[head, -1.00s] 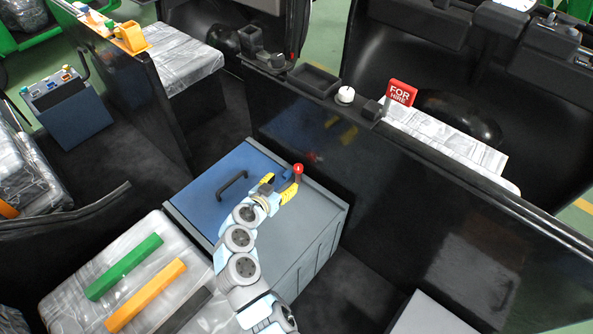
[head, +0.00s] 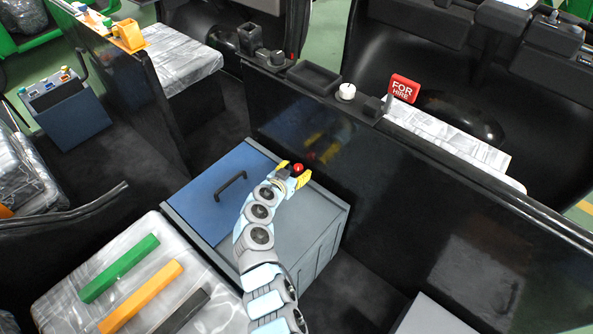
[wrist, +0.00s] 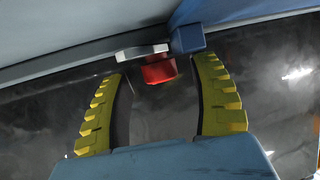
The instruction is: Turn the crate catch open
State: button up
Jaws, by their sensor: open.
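The crate (head: 290,230) is a grey box with a blue lid (head: 212,200) that carries a black handle (head: 231,186). The catch shows as a red knob (head: 298,168) at the crate's far edge, next to the dark partition. In the wrist view the red knob (wrist: 160,70) sits beside a pale bar (wrist: 142,52) and a blue block (wrist: 188,39). My gripper (head: 295,172) is open, with its yellow fingers on either side of the knob. In the wrist view the gripper (wrist: 163,85) shows a gap between each finger and the knob.
The dark partition (head: 400,165) stands close behind the crate and rises above it. A silver seat (head: 110,255) with green, orange and black bars lies left of the crate.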

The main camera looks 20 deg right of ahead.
jog(key=shift+w+d, duration=0.15)
grip_shut()
jog(key=shift+f, duration=0.1)
